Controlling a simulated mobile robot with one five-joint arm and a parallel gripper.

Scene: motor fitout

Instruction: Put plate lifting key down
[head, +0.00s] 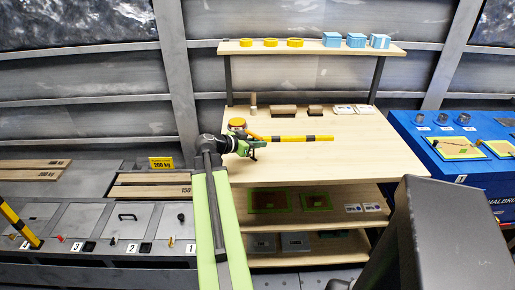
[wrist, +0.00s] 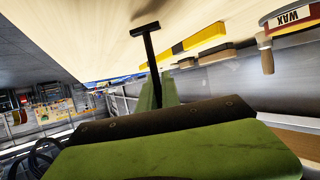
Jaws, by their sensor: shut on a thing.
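The plate lifting key (wrist: 150,50) is a thin black T-shaped tool in the wrist view. Its crossbar is at the far end and its shaft runs back to my green gripper (wrist: 156,98). My gripper is shut on the shaft; the near finger hides the gripped part. In the head view my gripper (head: 248,147) is at the front left of the wooden workbench (head: 300,160), and a small dark part of the key (head: 253,154) shows beside it. I cannot tell whether the key touches the bench top.
A yellow-and-black bar (head: 300,138) lies on the bench close to my gripper. A wax tin (head: 237,122) stands just behind, with a wooden-handled tool (head: 253,104) and brown blocks (head: 284,111) farther back. The right front of the bench top is clear. Numbered floor plates (head: 125,220) are at left.

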